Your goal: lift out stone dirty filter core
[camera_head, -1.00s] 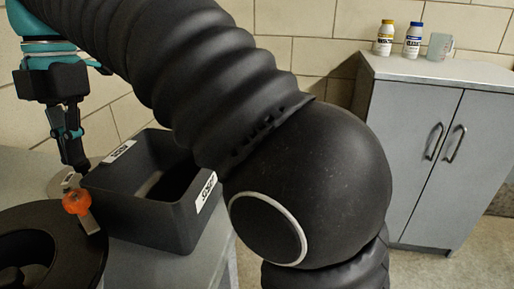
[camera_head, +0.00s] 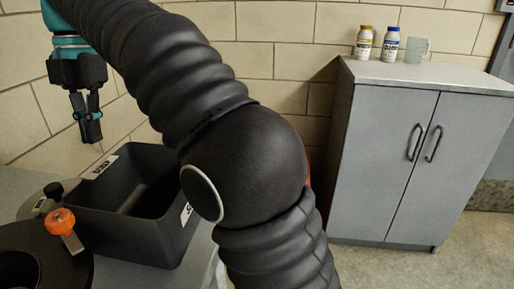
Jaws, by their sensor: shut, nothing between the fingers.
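My gripper (camera_head: 93,138) is at the upper left, pointing down, shut and empty. It hangs in the air above and behind the left part of a dark open bin (camera_head: 143,226) with white labels. No stone-coloured filter core can be made out; the inside of the bin is dark and partly hidden by my arm. A round black housing (camera_head: 50,250) with an opening stands at the lower left, cut off by the picture edge. An orange knob (camera_head: 61,221) with a metal tab sits at its rim.
A grey two-door cabinet (camera_head: 385,165) stands at the right. On its top are a yellow-capped bottle (camera_head: 364,42), a blue-capped bottle (camera_head: 390,45) and a clear jug (camera_head: 416,50). A brick wall is behind. My arm crosses the middle of the view.

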